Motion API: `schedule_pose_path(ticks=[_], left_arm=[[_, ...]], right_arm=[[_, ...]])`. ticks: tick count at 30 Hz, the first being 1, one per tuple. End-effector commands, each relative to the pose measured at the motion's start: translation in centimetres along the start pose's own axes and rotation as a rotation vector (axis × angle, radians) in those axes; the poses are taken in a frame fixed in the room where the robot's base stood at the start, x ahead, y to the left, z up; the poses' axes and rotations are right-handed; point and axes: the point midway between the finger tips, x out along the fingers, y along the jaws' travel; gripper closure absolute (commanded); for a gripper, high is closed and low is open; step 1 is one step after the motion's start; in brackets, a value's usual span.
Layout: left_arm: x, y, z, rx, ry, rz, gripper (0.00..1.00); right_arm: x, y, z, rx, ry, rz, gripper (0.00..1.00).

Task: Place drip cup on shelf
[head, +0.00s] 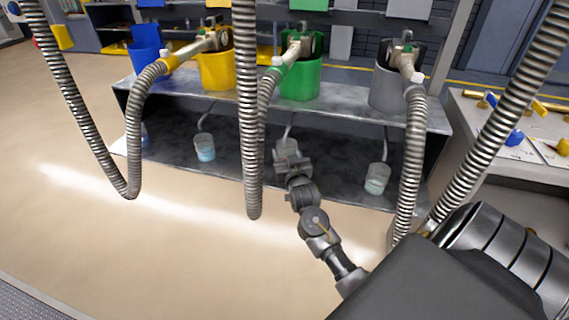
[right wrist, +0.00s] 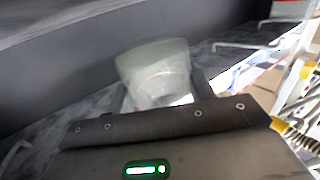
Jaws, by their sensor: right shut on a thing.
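A clear drip cup (head: 286,146) is at my right gripper (head: 292,166), at the lower dark shelf (head: 245,167) below the green bucket. In the right wrist view the cup (right wrist: 155,72) sits between the fingers and looks tilted and blurred. My right gripper is shut on it. I cannot tell whether the cup's base touches the shelf. Other clear cups stand on the lower shelf: one with bluish liquid (head: 205,147) to the left and one with pale liquid (head: 377,178) to the right. My left gripper is not in view.
Blue (head: 146,50), yellow (head: 216,68), green (head: 300,78) and grey (head: 390,88) buckets with nozzles stand on the upper shelf. Ribbed hoses (head: 248,120) hang in front. A white worktable (head: 480,120) stands at right. Floor is clear at left.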

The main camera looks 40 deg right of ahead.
Motion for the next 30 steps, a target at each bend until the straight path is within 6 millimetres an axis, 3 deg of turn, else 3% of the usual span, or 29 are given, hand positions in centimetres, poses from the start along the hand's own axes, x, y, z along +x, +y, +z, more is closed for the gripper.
schedule_pose_path(ticks=[9,21,22,26,30], left_arm=[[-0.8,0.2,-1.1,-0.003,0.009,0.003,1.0],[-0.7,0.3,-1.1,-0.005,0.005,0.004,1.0],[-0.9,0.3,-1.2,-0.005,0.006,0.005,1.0],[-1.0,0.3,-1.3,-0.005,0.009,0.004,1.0],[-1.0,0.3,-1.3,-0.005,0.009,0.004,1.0]], right_arm=[[0.3,-0.4,3.5,0.0,-0.001,-0.001,0.74],[0.3,-0.4,3.9,0.0,0.0,-0.001,0.74],[0.3,-0.4,3.9,0.0,0.001,-0.001,0.44],[0.3,-0.3,3.8,0.0,0.0,-0.001,0.27],[0.3,-0.3,3.8,0.0,0.0,-0.001,0.25]])
